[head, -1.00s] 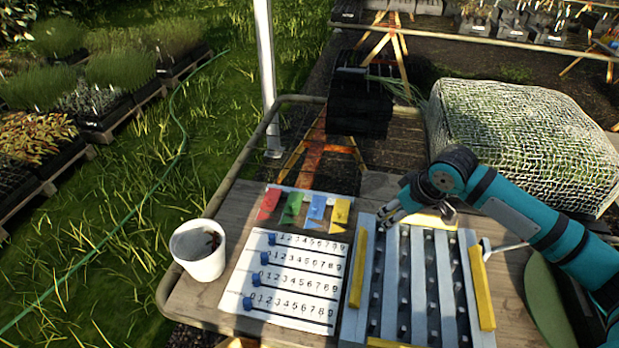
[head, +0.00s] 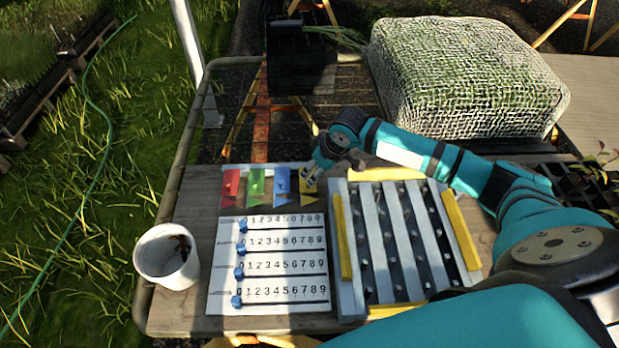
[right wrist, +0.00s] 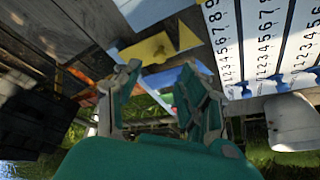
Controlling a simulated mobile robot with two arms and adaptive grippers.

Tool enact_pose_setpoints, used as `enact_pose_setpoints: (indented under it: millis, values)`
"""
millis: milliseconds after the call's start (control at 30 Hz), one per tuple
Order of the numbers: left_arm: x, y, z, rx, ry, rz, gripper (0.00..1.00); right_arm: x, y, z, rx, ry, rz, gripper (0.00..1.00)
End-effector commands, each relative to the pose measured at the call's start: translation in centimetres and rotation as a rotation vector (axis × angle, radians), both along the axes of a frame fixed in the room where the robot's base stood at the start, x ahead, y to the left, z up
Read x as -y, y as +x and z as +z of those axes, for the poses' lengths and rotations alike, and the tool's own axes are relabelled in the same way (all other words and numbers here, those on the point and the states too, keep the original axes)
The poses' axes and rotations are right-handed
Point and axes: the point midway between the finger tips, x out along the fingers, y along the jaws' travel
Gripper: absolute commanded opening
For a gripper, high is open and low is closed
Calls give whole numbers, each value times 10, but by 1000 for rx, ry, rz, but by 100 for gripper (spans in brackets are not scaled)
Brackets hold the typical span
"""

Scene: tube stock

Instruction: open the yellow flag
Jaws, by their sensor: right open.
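The yellow flag (head: 318,197) is the rightmost in a row of coloured flags at the top of the number board (head: 270,229). My right gripper (head: 311,179) is over it in the head view and hides part of it. In the right wrist view the yellow flag (right wrist: 148,49) shows just beyond the fingertips, with a separate yellow triangle beside it. The right gripper (right wrist: 160,78) is open there, with nothing seen between its fingers. Whether a finger touches the flag I cannot tell. My left gripper is not in view.
Red (head: 231,184), green (head: 256,183) and blue (head: 282,184) flags stand left of the yellow one. A slatted rack with yellow edges (head: 343,240) is right of the board. A white cup (head: 165,262) stands at the left. A net-covered block (head: 465,75) lies behind.

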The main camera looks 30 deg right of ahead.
Motion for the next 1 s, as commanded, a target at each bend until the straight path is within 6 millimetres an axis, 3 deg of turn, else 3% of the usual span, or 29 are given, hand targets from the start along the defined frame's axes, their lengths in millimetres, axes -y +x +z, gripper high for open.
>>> enact_pose_setpoints:
  millis: [133,300,733,1000]
  values:
    - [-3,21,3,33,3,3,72,-4,11,-27,-1,1,-1,42]
    - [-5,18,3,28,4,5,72,-7,19,-48,0,0,0,42]
    - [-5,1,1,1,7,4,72,-8,22,-57,1,-1,1,42]
    - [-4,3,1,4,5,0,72,-8,22,-57,0,-1,1,7]
